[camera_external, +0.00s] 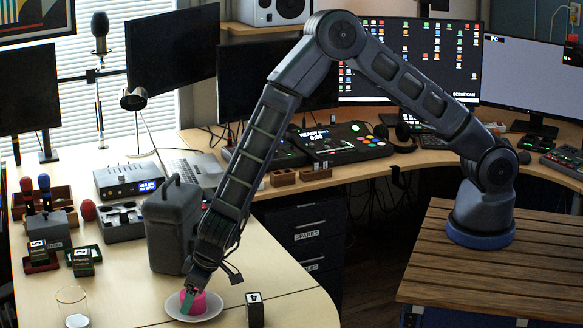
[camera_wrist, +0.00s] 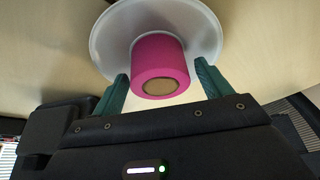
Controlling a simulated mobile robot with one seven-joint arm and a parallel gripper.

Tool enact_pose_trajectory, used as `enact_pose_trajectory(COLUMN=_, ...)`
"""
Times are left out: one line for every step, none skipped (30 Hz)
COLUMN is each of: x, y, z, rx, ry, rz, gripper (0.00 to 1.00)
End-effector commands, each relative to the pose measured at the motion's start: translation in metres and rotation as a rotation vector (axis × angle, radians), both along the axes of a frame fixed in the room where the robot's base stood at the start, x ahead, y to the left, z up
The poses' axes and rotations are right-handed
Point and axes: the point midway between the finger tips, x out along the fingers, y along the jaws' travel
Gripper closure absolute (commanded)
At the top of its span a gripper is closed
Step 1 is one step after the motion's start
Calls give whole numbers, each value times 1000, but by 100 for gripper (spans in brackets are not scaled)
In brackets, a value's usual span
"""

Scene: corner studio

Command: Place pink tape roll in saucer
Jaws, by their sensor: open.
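The pink tape roll (camera_external: 199,301) sits on the white saucer (camera_external: 213,312) on the light wooden desk. In the wrist view the pink tape roll (camera_wrist: 158,62) shows its round end, and the white saucer (camera_wrist: 205,38) lies behind it. My gripper (camera_external: 187,299) is low at the saucer, beside the roll. In the wrist view the green fingers of my gripper (camera_wrist: 160,88) stand apart on either side of the roll, with a visible gap to each. The underside of the roll is hidden.
A dark case (camera_external: 173,230) stands close behind my gripper. A small black block marked 4 (camera_external: 255,309) is right of the saucer, and a clear glass (camera_external: 73,307) is to the left. The desk between glass and saucer is clear.

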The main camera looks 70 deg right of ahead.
Motion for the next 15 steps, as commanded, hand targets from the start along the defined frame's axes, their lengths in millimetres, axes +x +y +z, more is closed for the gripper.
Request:
enact_pose_trajectory(x=-1, y=0, z=5, rx=1, ry=-1, rz=-1, gripper=23)
enact_pose_trajectory(x=-2, y=-1, z=8, rx=1, ry=-1, rz=-1, gripper=23)
enact_pose_trajectory(x=-4, y=-1, z=13, rx=2, ry=-1, rz=-1, gripper=23)
enact_pose_trajectory(x=-5, y=-1, z=17, rx=3, ry=-1, rz=-1, gripper=23)
enact_pose_trajectory(x=-7, y=-2, z=22, rx=3, ry=-2, rz=-1, gripper=23)
enact_pose_trajectory(x=-10, y=-2, z=29, rx=2, ry=-2, rz=-1, gripper=23)
enact_pose_trajectory(x=-13, y=-3, z=34, rx=3, ry=-2, rz=0, gripper=23)
enact_pose_trajectory(x=-15, y=-3, z=40, rx=3, ry=-2, rz=-1, gripper=23)
enact_pose_trajectory(x=-18, y=-3, z=48, rx=3, ry=-2, rz=0, gripper=23)
enact_pose_trajectory(x=-20, y=-4, z=53, rx=3, ry=-2, rz=0, gripper=23)
enact_pose_trajectory(x=-22, y=-5, z=59, rx=3, ry=-2, rz=0, gripper=23)
enact_pose_trajectory(x=-25, y=-5, z=66, rx=2, ry=-2, rz=-1, gripper=23)
enact_pose_trajectory(x=-28, y=-5, z=71, rx=2, ry=-2, rz=-1, gripper=23)
enact_pose_trajectory(x=-30, y=-5, z=76, rx=3, ry=-2, rz=0, gripper=23)
enact_pose_trajectory(x=-32, y=-6, z=82, rx=2, ry=-3, rz=-1, gripper=23)
